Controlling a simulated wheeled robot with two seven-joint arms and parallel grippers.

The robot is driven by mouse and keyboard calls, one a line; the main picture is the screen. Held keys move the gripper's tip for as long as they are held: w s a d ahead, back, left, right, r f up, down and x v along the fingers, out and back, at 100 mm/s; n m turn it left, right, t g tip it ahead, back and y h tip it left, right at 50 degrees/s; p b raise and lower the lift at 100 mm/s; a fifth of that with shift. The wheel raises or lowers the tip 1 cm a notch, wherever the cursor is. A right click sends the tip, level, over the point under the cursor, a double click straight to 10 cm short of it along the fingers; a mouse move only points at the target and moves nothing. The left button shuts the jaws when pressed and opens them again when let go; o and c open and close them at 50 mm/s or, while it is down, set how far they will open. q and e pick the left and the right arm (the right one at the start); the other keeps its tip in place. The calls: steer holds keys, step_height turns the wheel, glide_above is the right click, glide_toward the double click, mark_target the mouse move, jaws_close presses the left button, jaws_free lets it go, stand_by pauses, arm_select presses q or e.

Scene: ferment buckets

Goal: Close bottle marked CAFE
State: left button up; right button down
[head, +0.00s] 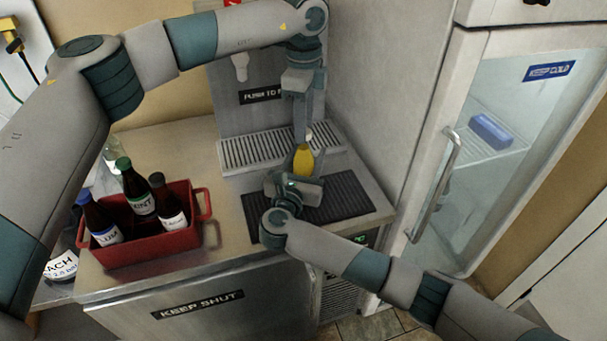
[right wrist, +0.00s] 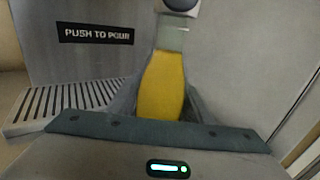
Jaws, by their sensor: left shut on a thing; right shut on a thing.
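A bottle with yellow contents (head: 303,160) stands upright over the dark mat below the drip tray. In the right wrist view the bottle (right wrist: 162,85) shows a pale clear neck and a whitish piece with a dark round spot (right wrist: 180,4) at its top, cut by the frame edge. No lettering shows on it. My right gripper (head: 298,180) is shut around the bottle's body from the front. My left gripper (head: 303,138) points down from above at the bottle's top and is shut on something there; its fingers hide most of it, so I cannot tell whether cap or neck.
A red crate (head: 150,248) with several dark bottles stands on the counter at left. A dispenser with a slotted drip tray (head: 262,150) is behind. A glass-door fridge with a long handle (head: 436,185) stands close on the right. Counter between crate and mat is clear.

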arm_select(q)
steer(key=m, duration=0.6)
steer(key=shift+w, duration=0.1)
steer(key=m, duration=3)
steer(key=shift+f, duration=0.1)
steer(key=m, duration=1.1)
steer(key=shift+m, duration=0.4)
steer(key=o, duration=1.2)
